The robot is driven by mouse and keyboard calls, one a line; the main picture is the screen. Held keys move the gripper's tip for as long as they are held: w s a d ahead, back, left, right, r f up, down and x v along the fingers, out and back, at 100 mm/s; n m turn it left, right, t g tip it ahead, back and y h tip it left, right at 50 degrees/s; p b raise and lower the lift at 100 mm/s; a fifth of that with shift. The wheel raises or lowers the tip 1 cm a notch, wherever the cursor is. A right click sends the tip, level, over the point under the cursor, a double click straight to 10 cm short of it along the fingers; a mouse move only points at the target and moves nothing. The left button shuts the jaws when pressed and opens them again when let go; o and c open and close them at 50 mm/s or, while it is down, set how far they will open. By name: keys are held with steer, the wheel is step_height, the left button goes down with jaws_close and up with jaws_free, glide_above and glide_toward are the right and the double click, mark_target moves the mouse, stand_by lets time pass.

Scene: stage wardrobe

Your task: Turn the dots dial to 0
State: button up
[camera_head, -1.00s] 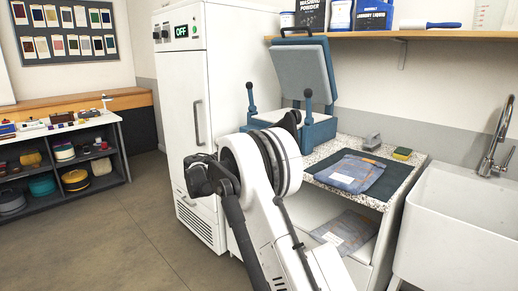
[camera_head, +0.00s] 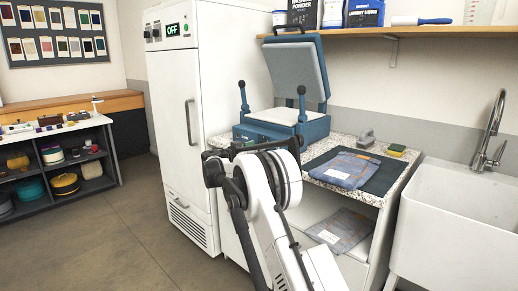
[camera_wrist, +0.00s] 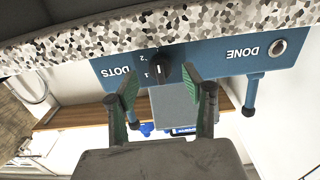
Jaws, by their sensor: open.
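The dots dial (camera_wrist: 164,72) is a dark knob on the blue front panel (camera_wrist: 222,60) of the press, upside down in the wrist view. The panel reads "DOTS" and "DONE", with small 1 and 2 marks by the knob; its exact setting is hard to read. My gripper (camera_wrist: 161,90) is open and empty, its two green-padded fingers apart on either side of the knob's line, in front of the panel. I cannot tell if they touch it. In the head view the blue press (camera_head: 310,128) stands with its lid raised; my arm hides the dial.
A round metal DONE button (camera_wrist: 278,47) sits on the same panel. The speckled counter (camera_head: 390,178) holds folded denim (camera_head: 345,170) and a sponge (camera_head: 397,148). A white cabinet (camera_head: 180,130) reading OFF stands left, a sink (camera_head: 450,215) right.

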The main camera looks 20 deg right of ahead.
mark_target(261, 144)
steer(key=shift+x, duration=1.15)
steer(key=shift+c, duration=0.5)
jaws_close()
steer(key=shift+n, duration=0.4)
steer(key=n+p, duration=0.1)
steer(key=n, duration=0.3)
steer(key=shift+n+p, duration=0.3)
steer(key=n+p, duration=0.1)
steer(key=n, duration=0.4)
steer(key=shift+n, duration=0.4)
